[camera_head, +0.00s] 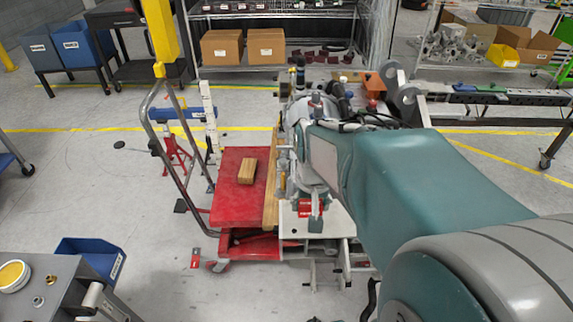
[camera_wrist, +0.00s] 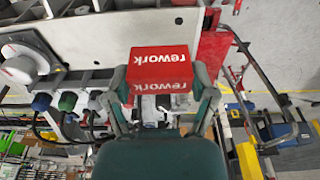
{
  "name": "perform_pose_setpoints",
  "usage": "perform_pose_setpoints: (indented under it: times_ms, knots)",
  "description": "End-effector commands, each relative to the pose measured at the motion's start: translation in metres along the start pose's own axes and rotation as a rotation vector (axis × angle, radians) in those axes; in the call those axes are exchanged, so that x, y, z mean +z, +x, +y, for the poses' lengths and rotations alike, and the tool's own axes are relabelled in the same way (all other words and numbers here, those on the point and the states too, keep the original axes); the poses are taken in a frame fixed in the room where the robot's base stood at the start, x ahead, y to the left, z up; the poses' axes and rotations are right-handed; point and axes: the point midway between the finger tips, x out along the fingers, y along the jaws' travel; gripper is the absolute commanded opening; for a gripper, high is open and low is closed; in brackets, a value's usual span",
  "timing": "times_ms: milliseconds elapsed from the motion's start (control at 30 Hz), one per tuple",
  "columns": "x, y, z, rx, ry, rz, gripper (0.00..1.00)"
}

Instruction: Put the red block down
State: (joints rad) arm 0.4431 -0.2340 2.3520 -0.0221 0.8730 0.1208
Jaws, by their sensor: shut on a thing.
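A red block (camera_wrist: 160,68) with white "rework" lettering sits between the two fingers of my gripper (camera_wrist: 165,84) in the wrist view. The fingers are shut on its two sides. In the head view the red block (camera_head: 311,207) shows below my gripper (camera_head: 311,190), over the left part of a pale fixture plate (camera_head: 333,218). The plate (camera_wrist: 100,32) fills the upper left of the wrist view. I cannot tell whether the block touches the plate. My arm hides much of the fixture in the head view.
A red cart (camera_head: 232,208) with a tan block (camera_head: 247,171) stands left of the fixture. A white round part (camera_wrist: 25,66) and coloured knobs (camera_wrist: 67,101) are at the wrist view's left. A grey bench (camera_head: 55,292) and blue bin (camera_head: 95,256) are at lower left.

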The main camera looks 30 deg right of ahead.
Motion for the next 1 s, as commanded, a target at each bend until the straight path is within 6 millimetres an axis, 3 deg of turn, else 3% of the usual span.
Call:
perform_pose_setpoints:
  times_ms: [167,467,833,1000]
  knots:
    - [-0.026,0.022,0.018,0.001,0.003,-0.005,0.40]
    - [-0.049,0.069,0.035,0.000,0.000,-0.002,0.40]
    - [-0.052,0.109,0.040,0.000,-0.002,-0.003,0.40]
    - [-0.052,0.113,0.040,0.000,-0.002,0.000,0.40]
